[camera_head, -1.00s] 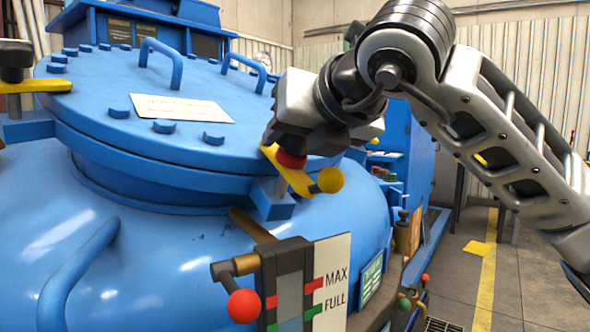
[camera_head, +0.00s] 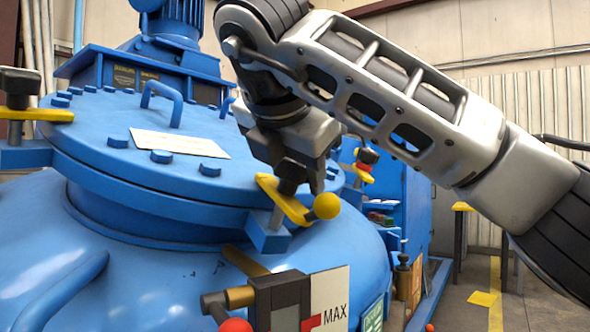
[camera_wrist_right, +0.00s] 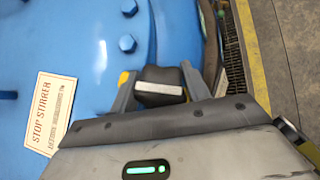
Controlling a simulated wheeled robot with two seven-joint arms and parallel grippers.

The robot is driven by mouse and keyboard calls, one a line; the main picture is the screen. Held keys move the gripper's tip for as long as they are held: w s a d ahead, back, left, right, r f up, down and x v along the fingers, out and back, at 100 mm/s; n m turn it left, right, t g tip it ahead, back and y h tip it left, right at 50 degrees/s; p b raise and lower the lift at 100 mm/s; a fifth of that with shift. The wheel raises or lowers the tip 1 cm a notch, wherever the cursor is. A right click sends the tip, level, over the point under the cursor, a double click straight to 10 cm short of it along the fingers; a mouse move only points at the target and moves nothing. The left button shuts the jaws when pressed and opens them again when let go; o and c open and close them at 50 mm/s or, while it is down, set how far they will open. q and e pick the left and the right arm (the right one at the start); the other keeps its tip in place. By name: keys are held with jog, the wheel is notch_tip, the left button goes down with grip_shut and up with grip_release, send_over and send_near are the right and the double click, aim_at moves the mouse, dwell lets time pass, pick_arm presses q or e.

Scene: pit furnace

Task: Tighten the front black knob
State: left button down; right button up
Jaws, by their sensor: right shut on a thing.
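The front black knob (camera_head: 291,176) sits on top of the yellow clamp (camera_head: 284,200) at the lid's front edge. The clamp's yellow ball end (camera_head: 326,206) points toward the lower right. My right gripper (camera_head: 294,172) reaches down from above, shut on the knob; its fingers partly hide it. In the right wrist view the black knob (camera_wrist_right: 160,84), with a pale stripe, is between the two fingertips (camera_wrist_right: 158,90). My left gripper is not in view.
The blue furnace lid (camera_head: 105,165) has bolts, handles and a white label (camera_head: 180,143). Another clamp with a black knob (camera_head: 20,82) is at the left. A red-marked clamp (camera_head: 366,157) stands behind my gripper.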

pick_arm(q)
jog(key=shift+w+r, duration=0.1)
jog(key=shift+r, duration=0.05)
pick_arm(e)
jog(key=shift+m+g+h, duration=0.3)
jog(key=shift+m+h, duration=0.2)
jog(key=shift+m, duration=0.3)
jog(key=shift+d, duration=0.1)
jog(key=o, duration=1)
pick_arm(q)
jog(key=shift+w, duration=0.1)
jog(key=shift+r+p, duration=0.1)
jog(key=shift+p, duration=0.7)
pick_arm(e)
jog(key=v, duration=1.6)
jog(key=shift+w, duration=0.2)
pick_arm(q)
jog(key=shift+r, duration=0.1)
pick_arm(e)
jog(key=shift+r, duration=0.15)
